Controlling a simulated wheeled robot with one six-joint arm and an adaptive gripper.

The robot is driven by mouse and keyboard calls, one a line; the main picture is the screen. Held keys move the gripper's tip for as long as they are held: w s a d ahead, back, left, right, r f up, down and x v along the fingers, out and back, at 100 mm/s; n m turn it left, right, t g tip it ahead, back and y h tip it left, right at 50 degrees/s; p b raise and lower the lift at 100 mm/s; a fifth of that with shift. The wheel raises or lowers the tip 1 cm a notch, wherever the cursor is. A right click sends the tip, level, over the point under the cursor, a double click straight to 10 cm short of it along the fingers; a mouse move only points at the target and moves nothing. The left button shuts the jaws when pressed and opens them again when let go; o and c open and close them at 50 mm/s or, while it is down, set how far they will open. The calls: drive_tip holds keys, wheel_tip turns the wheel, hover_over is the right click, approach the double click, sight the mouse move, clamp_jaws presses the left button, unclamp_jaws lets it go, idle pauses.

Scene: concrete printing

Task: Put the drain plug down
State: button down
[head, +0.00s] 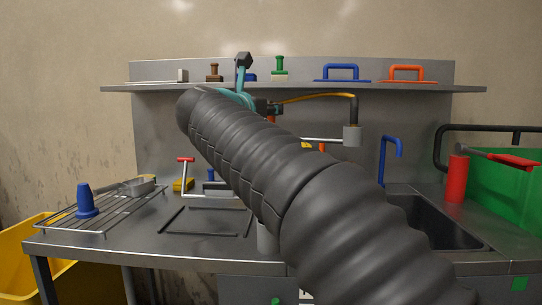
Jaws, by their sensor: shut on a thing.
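My gripper (267,107) is at the end of my arm, in front of the shelf in the head view. It is mostly hidden behind my arm, and its fingertips are hard to make out. It is shut on what appears to be the drain plug: a thin orange handle reaches right from it, bends down in a dark stem and ends in a grey cylinder (352,136). The cylinder hangs in the air, upright, apart from the worktop. How the fingers sit on the handle cannot be seen.
The grey worktop (130,243) has a wire rack (67,220) with a blue cone (86,203) at left. A sink (437,224) and blue tap (390,146) are at right, beside a red cylinder (457,180) and green bin (500,190). Tools line the shelf (300,88).

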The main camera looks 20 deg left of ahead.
drive_tip(key=shift+f+b, duration=0.8)
drive_tip(key=shift+f, duration=2.4)
drive_tip(key=c, duration=1)
unclamp_jaws()
drive_tip(key=s, duration=0.4)
drive_tip(key=s+a, duration=0.1)
drive_tip(key=s, duration=0.3)
drive_tip(key=s+a, duration=0.1)
drive_tip(key=s, duration=0.3)
drive_tip(key=shift+b, duration=0.4)
drive_tip(key=shift+d, duration=0.1)
